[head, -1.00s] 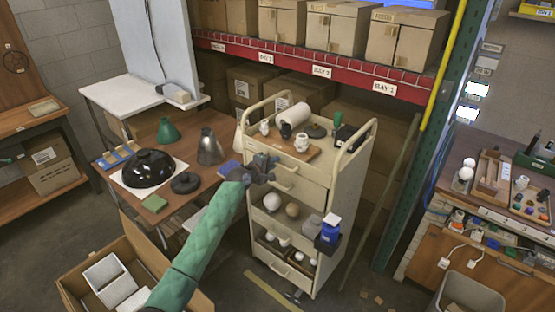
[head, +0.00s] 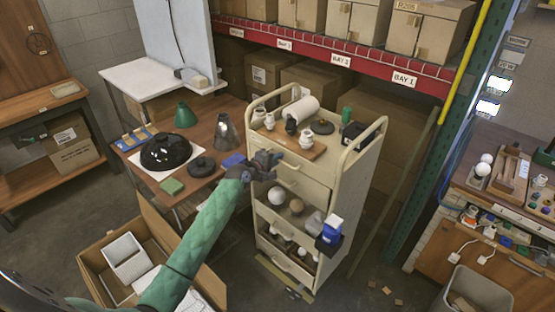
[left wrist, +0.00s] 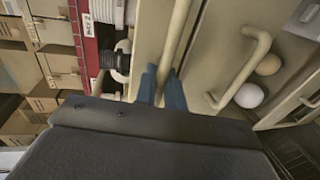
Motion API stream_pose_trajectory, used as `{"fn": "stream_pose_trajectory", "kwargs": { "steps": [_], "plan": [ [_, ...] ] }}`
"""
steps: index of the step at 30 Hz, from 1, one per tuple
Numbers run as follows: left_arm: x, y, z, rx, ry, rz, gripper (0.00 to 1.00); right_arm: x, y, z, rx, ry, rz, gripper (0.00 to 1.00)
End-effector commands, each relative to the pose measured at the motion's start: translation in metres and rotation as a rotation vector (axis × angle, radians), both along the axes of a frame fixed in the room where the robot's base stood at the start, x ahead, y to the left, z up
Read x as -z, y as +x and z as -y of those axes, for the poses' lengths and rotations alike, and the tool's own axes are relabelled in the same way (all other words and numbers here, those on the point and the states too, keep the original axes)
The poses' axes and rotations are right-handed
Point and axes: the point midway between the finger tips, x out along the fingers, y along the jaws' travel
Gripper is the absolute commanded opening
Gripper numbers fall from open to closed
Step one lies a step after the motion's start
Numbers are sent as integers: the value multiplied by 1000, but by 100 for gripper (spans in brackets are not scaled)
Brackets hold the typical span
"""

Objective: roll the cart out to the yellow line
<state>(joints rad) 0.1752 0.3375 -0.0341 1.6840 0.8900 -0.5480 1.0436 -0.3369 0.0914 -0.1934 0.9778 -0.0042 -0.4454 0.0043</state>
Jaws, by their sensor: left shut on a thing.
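The cream cart (head: 318,195) stands in the middle of the head view, with shelves and drawers full of lamp parts. My left gripper (head: 266,166) is at the cart's near left side. In the left wrist view its blue fingers (left wrist: 163,88) are closed around a cream upright bar of the cart's handle (left wrist: 178,38). The yellow line (head: 268,264) shows on the floor at the foot of the cart's front. The cart's base hides part of it, and I cannot tell whether the wheels touch it. My right gripper is not in view.
A wooden table (head: 205,132) with lampshades stands left of the cart. An open cardboard box (head: 208,284) is on the floor at front left. The red-edged shelf (head: 345,62) and green post (head: 425,165) are behind. A grey bin (head: 470,295) stands at right.

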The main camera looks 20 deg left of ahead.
Motion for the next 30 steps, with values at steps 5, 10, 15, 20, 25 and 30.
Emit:
{"fn": "stream_pose_trajectory", "kwargs": {
  "steps": [5,10,15,20,25,30],
  "plan": [
    [2,0,1,1,0,-3,25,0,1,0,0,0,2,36],
    [1,0,0,1,0,-2,25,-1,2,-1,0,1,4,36],
    [1,-3,-1,0,0,-1,25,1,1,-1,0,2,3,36],
    [1,-20,-7,1,3,-2,25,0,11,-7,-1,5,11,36],
    [-4,-43,-15,1,1,-2,25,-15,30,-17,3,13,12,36],
    [-10,-61,-22,1,0,-2,25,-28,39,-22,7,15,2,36]
  ]
}}
